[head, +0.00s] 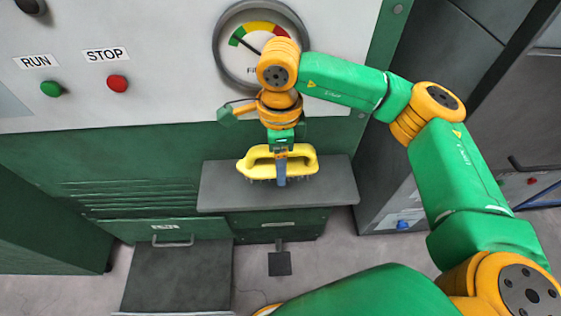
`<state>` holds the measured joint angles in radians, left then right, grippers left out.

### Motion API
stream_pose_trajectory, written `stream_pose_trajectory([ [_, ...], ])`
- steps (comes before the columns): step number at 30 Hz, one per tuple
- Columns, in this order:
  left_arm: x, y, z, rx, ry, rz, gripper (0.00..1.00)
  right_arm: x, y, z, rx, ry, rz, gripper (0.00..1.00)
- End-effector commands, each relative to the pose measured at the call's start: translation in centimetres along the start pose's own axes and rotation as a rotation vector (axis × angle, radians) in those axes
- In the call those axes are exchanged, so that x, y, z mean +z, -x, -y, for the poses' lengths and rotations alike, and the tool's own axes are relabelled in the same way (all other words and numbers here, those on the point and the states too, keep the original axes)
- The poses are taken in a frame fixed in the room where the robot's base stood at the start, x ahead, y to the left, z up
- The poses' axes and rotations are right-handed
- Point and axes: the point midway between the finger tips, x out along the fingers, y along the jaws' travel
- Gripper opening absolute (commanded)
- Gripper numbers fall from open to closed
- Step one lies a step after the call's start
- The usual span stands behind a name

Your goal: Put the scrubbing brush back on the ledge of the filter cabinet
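The yellow scrubbing brush (258,164) has a looped handle and dark bristles facing down. It appears over the grey ledge (225,190) of the green filter cabinet (160,165), near the ledge's middle. I cannot tell whether the bristles touch the ledge. My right gripper (281,176) comes down on the brush from above, with a finger showing in front of the handle at its middle. It appears shut on the handle; the far finger is hidden. My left gripper is not in view.
A round gauge (232,62) sits above the ledge, partly behind my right arm. A green RUN button (52,89) and a red STOP button (117,83) are at left. Below are a handled drawer (125,229) and a dark pedal (280,263). A grey cabinet stands at right.

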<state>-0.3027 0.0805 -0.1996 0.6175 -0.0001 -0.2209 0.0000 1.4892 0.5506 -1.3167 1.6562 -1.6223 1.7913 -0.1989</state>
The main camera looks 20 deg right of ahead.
Motion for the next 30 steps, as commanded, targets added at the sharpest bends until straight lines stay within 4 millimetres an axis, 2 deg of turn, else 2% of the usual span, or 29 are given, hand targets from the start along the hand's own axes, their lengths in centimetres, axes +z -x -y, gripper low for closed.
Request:
stream_pose_trajectory([
  [5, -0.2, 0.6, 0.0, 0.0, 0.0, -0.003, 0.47, -0.1, -2.1, 1.6, 0.003, -0.001, 0.0, 0.2],
  [9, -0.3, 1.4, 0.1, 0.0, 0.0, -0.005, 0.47, -0.1, -4.4, 1.5, 0.003, 0.002, 0.0, 0.2],
  [20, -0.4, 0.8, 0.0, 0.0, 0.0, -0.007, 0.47, 0.0, -5.3, 1.5, 0.0, 0.002, 0.003, 0.2],
  [21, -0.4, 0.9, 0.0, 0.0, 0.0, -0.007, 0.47, 0.0, -5.2, 1.5, 0.0, 0.001, 0.002, 0.8],
  [23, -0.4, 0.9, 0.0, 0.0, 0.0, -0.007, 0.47, 0.0, -5.1, 1.5, 0.0, 0.001, 0.002, 0.96],
  [24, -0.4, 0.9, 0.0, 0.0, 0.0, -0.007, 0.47, 0.0, -5.1, 1.5, 0.0, 0.001, 0.002, 1.0],
  [30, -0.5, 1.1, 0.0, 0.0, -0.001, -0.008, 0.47, 0.0, -5.0, 1.5, 0.0, 0.001, 0.002, 1.0],
])
